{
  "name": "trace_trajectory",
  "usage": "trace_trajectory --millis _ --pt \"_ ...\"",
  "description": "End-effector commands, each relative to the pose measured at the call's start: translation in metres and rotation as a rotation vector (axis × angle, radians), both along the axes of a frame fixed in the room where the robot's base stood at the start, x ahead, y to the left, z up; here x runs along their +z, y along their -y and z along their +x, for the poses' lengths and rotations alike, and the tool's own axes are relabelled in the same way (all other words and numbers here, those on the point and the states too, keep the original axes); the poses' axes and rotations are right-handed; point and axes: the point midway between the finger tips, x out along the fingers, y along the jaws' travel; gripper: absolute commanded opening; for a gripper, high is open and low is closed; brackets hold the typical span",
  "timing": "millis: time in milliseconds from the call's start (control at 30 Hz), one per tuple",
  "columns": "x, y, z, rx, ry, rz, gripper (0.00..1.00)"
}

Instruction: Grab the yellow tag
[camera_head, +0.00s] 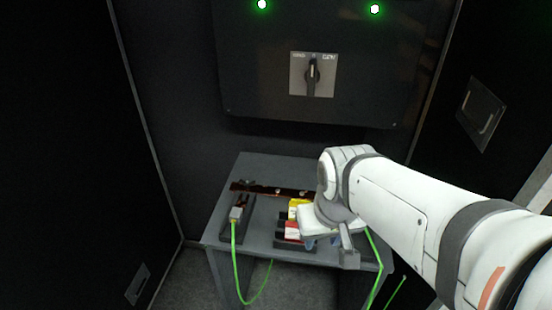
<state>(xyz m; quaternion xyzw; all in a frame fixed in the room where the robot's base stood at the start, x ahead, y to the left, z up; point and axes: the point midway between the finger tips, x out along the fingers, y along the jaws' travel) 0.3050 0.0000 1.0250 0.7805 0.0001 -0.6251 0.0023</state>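The yellow tag (295,208) lies on the small grey table, in a dark holder. Its right side is hidden by my gripper and wrist. My gripper (332,248) hangs over the right part of the table, just right of the tag. One grey finger shows at its near side. The other finger is not clear, so I cannot tell how wide the gripper is or whether it touches anything.
A red-and-white piece (291,230) lies in front of the tag. A dark red bar (262,189) lies behind. At left, a grey connector (236,213) carries a green cable (236,265). A rotary switch (312,74) is on the back panel. Dark walls stand close by.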

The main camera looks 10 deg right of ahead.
Motion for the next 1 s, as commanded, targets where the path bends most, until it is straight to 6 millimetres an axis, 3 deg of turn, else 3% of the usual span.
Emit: trace_trajectory --millis 133,233,367,467,667,800,1000 --pt "0.0 0.0 0.0 0.0 0.0 0.0 0.36" --pt "0.0 0.0 0.001 0.005 -0.002 -0.002 0.42" --pt "0.002 0.0 0.012 0.063 -0.027 -0.026 0.42" --pt "0.003 0.005 0.033 0.163 -0.073 -0.071 0.42" --pt "-0.006 0.003 0.096 0.495 -0.211 -0.193 0.42" --pt "-0.023 -0.003 0.142 0.739 -0.317 -0.267 0.42" --pt "-0.055 -0.013 0.194 1.029 -0.448 -0.342 0.42"
